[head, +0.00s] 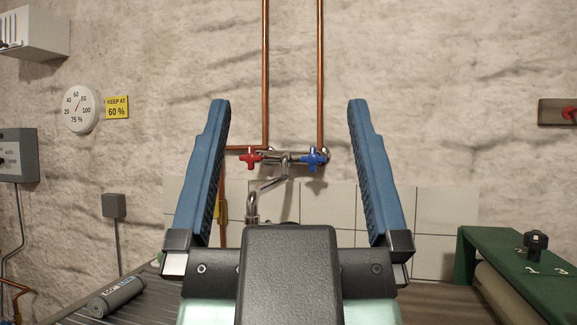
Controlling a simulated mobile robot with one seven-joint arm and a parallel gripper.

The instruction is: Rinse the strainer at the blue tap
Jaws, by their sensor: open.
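The blue tap handle (314,157) is on the wall fitting at the centre, at the foot of the right copper pipe. A red tap handle (250,157) is at its left. A curved metal spout (268,190) hangs from the fitting between them. My gripper (289,104) is open, its two blue fingers pointing up and wide apart. In the picture the taps show between the fingers, with nothing held there. I cannot see the strainer. My gripper body hides what is below the spout.
A grey cylinder (115,298) lies on a ribbed grey surface (75,317) at lower left. A green piece (520,262) with a black knob (535,243) stands at lower right. Two copper pipes (320,75) run up the wall. A grey box (18,155) is at far left.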

